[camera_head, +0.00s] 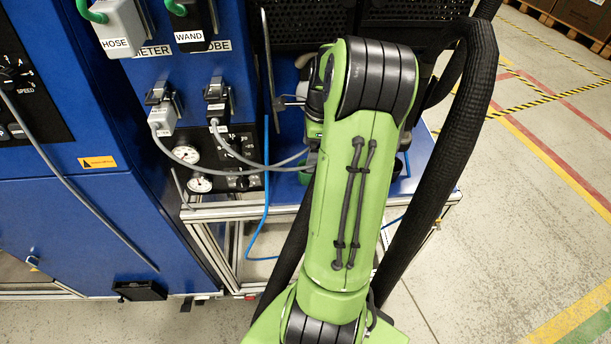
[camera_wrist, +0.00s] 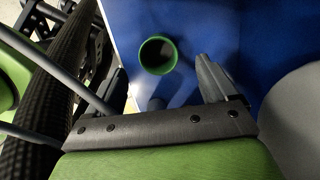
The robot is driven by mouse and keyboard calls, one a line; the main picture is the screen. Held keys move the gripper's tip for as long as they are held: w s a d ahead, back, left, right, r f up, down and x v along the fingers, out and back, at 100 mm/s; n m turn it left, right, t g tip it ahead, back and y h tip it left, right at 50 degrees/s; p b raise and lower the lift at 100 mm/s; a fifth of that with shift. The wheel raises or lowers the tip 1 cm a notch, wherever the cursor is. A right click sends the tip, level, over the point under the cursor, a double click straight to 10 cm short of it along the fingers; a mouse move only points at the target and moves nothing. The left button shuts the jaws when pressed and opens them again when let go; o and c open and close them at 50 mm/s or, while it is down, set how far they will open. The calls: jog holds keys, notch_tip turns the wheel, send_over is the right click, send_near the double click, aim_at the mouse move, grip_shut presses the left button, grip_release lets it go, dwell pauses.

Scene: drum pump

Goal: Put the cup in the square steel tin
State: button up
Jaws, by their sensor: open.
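A green cup (camera_wrist: 158,55) stands in the wrist view on a blue surface, its round open mouth and dark inside facing the camera. My gripper (camera_wrist: 160,68) is open, with one dark finger to the left of the cup and one to the right. The cup appears between and just beyond the fingertips, with no contact visible. In the head view my arm hides the gripper. Small green parts show at either side of the arm, but I cannot tell which is the cup. I cannot make out the square steel tin in either view.
A blue cabinet (camera_head: 85,220) with plugs, cables and gauges stands left of my arm in the head view. A blue worktop (camera_head: 428,160) on a metal frame lies behind the arm. A grey rounded surface (camera_wrist: 288,120) fills the wrist view's right edge. Open floor lies right.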

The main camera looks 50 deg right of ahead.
notch_tip(320, 180, down, 2)
jog(key=shift+w+a+f, duration=0.1)
jog(key=shift+w, duration=0.05)
jog(key=shift+f+b, duration=0.45)
jog(key=shift+f, duration=0.1)
jog(key=f, duration=0.1)
jog(key=f+b, duration=0.1)
jog(key=f, duration=0.1)
jog(key=f+b, duration=0.1)
jog(key=shift+a+f, duration=0.25)
jog(key=shift+r, duration=0.1)
jog(key=shift+c, duration=0.8)
jog(key=c, duration=1)
